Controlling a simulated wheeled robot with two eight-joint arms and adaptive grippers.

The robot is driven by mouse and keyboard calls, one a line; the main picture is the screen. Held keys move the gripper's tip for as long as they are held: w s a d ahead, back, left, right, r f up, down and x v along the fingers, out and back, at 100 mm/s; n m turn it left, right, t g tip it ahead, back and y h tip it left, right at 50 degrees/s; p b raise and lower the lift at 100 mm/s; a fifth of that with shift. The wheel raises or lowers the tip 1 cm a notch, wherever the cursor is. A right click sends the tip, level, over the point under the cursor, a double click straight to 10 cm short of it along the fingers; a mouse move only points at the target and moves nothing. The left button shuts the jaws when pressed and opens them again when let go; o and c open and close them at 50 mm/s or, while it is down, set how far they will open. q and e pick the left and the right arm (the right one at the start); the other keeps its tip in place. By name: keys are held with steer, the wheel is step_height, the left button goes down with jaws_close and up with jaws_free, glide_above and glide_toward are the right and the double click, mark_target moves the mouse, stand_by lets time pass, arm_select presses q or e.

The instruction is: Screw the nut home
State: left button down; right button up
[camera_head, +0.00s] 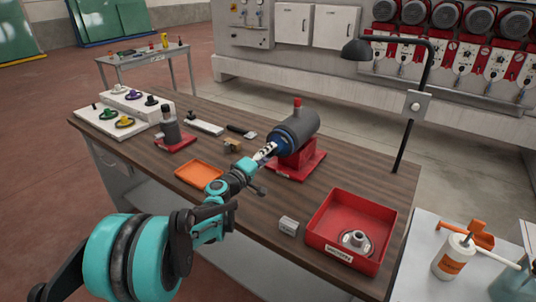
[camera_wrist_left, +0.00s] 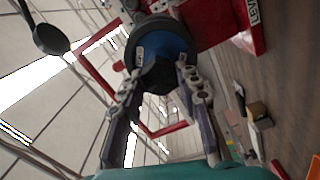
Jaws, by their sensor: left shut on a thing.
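My left gripper (camera_head: 265,153) reaches across the bench to the blue front end of a dark grey cylindrical unit (camera_head: 298,126) on a red stand (camera_head: 297,165). In the left wrist view, the two fingers of the gripper (camera_wrist_left: 161,78) lie on either side of a dark, faceted nut (camera_wrist_left: 158,76) and are shut on it. The nut sits right in front of the blue face (camera_wrist_left: 160,48) of the unit, in line with it. How far it is threaded on cannot be told. My right gripper is not in view.
A red bin (camera_head: 325,230) with a metal flanged part (camera_head: 356,240) stands at the bench's front right, with a small grey block (camera_head: 289,225) beside it. An orange tray (camera_head: 199,174) lies left of my arm. A black lamp (camera_head: 425,75) stands behind the right side.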

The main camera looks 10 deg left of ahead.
arm_select(q)
steer(key=m, duration=0.8)
steer(key=c, duration=1.2)
jaws_free()
steer(key=shift+o, duration=0.2)
